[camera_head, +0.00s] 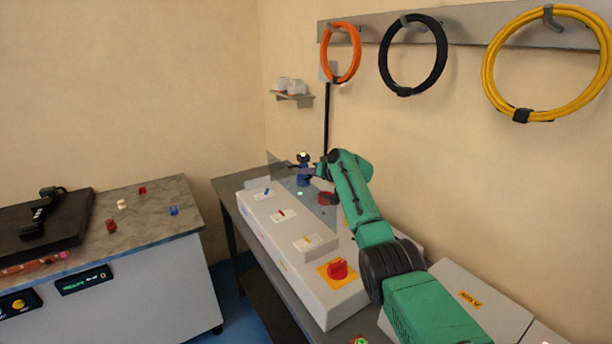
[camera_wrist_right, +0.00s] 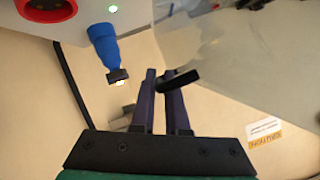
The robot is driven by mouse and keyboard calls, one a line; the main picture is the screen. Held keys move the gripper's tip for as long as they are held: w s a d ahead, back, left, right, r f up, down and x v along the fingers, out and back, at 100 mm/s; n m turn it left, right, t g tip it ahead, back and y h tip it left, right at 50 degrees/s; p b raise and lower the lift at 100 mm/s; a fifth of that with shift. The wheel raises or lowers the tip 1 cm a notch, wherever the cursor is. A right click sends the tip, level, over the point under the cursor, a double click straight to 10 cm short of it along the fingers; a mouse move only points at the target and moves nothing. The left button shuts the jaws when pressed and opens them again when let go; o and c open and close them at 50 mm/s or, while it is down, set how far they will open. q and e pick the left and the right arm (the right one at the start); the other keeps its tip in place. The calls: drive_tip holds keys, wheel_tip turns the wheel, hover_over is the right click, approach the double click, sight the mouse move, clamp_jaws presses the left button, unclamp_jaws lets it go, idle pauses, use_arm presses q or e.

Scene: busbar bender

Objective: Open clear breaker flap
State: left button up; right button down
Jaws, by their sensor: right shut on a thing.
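The clear breaker flap (camera_head: 318,207) is a see-through panel standing tilted up above the white breaker box (camera_head: 325,297) in the head view. It fills the upper right of the right wrist view (camera_wrist_right: 232,65) as a hazy sheet. My right gripper (camera_head: 300,170) is at the flap's upper part. In the right wrist view its fingers (camera_wrist_right: 162,100) are shut on the flap's dark tab (camera_wrist_right: 180,79). The exact contact is partly hidden by the fingers. My left gripper is in neither view.
A blue plug (camera_wrist_right: 104,43) and red socket (camera_wrist_right: 45,5) are close to the right gripper. A red rotary switch (camera_head: 338,270) sits at the box's near end. A bench (camera_head: 155,205) with small parts stands left. Cable coils hang on the wall.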

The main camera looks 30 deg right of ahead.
drive_tip(key=shift+d+f, duration=0.15)
drive_tip(key=shift+d, duration=0.05)
idle(0.4)
drive_tip(key=c, duration=1.2)
unclamp_jaws()
drive_tip(key=shift+s, duration=0.15)
drive_tip(key=b+v, duration=0.4)
drive_tip(key=v, duration=1)
drive_tip(key=shift+s+d, duration=0.1)
